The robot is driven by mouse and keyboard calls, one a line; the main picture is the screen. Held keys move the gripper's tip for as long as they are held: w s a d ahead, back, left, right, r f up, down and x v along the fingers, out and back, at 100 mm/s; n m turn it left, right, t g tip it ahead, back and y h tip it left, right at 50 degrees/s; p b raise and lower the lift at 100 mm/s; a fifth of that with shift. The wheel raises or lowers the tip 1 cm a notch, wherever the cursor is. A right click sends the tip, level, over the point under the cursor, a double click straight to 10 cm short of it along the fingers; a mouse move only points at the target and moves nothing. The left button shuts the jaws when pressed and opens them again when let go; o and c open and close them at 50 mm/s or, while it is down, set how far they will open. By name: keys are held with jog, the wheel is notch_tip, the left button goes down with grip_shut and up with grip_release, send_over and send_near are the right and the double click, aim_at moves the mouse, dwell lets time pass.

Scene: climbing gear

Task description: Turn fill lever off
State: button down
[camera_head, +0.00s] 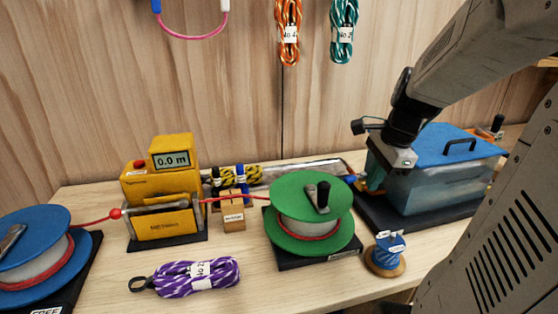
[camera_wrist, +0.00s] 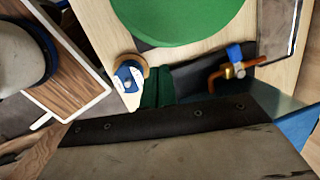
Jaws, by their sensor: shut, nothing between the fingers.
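A small blue lever (camera_wrist: 234,52) sits on a brass and copper valve (camera_wrist: 238,71) in the wrist view. It also shows in the head view (camera_head: 349,178), at the left end of the clear tank with a blue lid (camera_head: 450,145). No label reads on it, so I cannot tell whether it is the fill lever. My gripper (camera_head: 374,178) is shut and empty, pointing down at the tank's left end, partly in front of the valve. In the wrist view its dark teal fingers (camera_wrist: 157,88) lie left of the lever, apart from it.
A green reel (camera_head: 290,188) and a small blue spool (camera_head: 386,252) stand left of and before the tank. A yellow meter (camera_head: 165,170) reads 0.0 m. A purple rope bundle (camera_head: 198,277) lies in front. A red and dark fitting (camera_head: 497,123) shows behind the tank's right end.

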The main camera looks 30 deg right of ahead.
aim_at(356, 177)
jog(key=w+d+m+t+h, duration=0.15)
jog(key=w+d+m, duration=0.25)
jog(key=d+m, duration=0.7)
jog(key=w+a+f+m, duration=0.1)
jog(key=f, duration=0.2)
jog(key=w+a+f+m, duration=0.1)
jog(key=f, duration=0.2)
jog(key=w+a+f+m, duration=0.1)
jog(key=f, duration=0.2)
jog(key=shift+w+f+t, duration=0.1)
jog(key=shift+w+t, duration=0.1)
jog(key=shift+t, duration=0.05)
jog(key=shift+w, duration=2.05)
